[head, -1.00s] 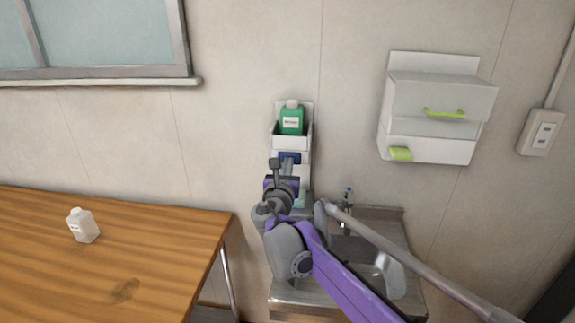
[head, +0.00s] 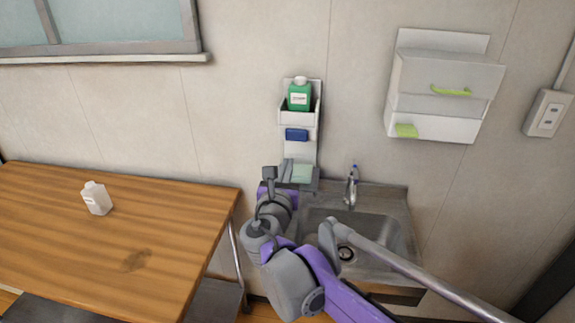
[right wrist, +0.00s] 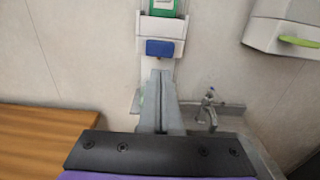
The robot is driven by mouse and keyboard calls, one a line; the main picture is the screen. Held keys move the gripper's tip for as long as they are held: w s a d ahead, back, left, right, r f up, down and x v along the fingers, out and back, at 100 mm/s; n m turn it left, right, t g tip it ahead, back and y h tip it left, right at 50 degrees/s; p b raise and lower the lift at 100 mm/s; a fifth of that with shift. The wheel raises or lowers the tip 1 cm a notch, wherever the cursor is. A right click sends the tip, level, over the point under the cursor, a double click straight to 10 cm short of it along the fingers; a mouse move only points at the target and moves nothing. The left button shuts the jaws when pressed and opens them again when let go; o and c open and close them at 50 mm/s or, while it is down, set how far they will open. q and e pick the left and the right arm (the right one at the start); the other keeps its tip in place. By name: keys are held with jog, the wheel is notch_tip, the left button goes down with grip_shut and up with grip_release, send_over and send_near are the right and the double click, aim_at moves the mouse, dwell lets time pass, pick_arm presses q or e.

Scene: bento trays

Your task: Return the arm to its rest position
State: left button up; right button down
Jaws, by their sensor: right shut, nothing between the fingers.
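My right gripper (head: 288,178) is in front of the wall rack, below its blue block. It is shut with nothing between its fingers, and the closed fingers (right wrist: 159,95) show in the right wrist view. My purple and grey right arm comes in from the lower right, in front of the sink. My left gripper is not in view.
The wall rack (head: 284,118) holds a green bottle (head: 300,95) above a blue block (head: 296,134). A pale green item (head: 302,173) sits low on it. The sink (head: 395,222) has a faucet (head: 351,187). A white bottle (head: 96,198) stands on the wooden table (head: 185,215). A white cabinet (head: 440,75) hangs right.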

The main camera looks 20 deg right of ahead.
dwell(0.5)
jog(key=s+d+f+m+g+y+p, duration=0.1)
jog(key=s+d+f+m+g+p, duration=0.15)
jog(key=s+f+m, duration=0.4)
jog(key=s+d+f+m+g+y+p, duration=0.15)
jog(key=s+f+m+g, duration=0.25)
jog(key=s+m, duration=0.4)
jog(key=s+a+f+m+g+y+p, duration=0.1)
jog(key=s+a+f+m+y, duration=0.2)
jog(key=s+a+f+m, duration=0.1)
jog(key=s+a+f+m+g+y+p, duration=0.1)
jog(key=s+a+f+m+g+y, duration=0.1)
jog(key=s+a+f+m, duration=0.3)
jog(key=s+f+m+y, duration=0.1)
jog(key=s+f+m, duration=0.1)
jog(key=s+m, duration=0.2)
jog(key=shift+s+m+y, duration=0.25)
jog(key=shift+m+y, duration=0.1)
jog(key=shift+m, duration=0.7)
